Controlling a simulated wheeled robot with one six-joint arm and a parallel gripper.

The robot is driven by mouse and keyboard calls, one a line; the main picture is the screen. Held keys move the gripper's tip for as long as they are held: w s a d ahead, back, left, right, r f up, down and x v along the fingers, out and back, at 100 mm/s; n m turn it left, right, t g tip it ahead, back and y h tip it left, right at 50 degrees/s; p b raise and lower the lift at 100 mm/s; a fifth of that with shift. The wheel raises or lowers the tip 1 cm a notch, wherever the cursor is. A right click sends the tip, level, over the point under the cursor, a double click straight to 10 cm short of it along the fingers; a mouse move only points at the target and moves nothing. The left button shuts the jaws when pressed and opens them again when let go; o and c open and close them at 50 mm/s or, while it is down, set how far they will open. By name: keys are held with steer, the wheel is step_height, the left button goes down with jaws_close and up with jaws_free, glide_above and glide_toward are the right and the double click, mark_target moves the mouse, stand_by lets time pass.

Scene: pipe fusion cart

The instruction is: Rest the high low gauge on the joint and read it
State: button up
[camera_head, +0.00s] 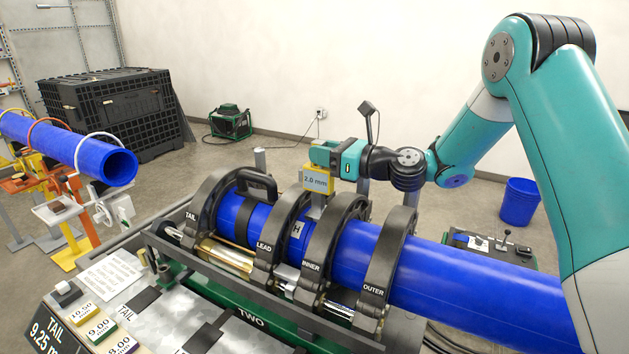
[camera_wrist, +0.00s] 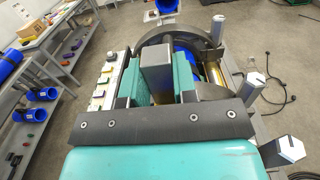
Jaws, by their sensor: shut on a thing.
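The high low gauge (camera_head: 316,181) is a yellow block with a display that reads 2.0 mm and a grey foot below it. The foot reaches down between the LEAD clamp ring (camera_head: 265,245) and the INNER clamp ring (camera_head: 322,255), over the blue pipe (camera_head: 285,208). I cannot tell whether it touches the pipe; the joint line is not clearly visible. In the wrist view, the gauge's grey top (camera_wrist: 157,58) stands between my teal fingers.
The TAIL ring (camera_head: 207,205) and OUTER ring (camera_head: 385,265) also circle the pipe. Marked blocks, including a 9.00 one (camera_head: 102,328), lie on the cart's front panel. A loose blue pipe (camera_head: 75,150) rests on stands at left. A blue bucket (camera_head: 518,202) stands at right.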

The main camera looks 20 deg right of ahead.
steer(key=shift+r+p, duration=3.2)
steer(key=shift+r, duration=0.2)
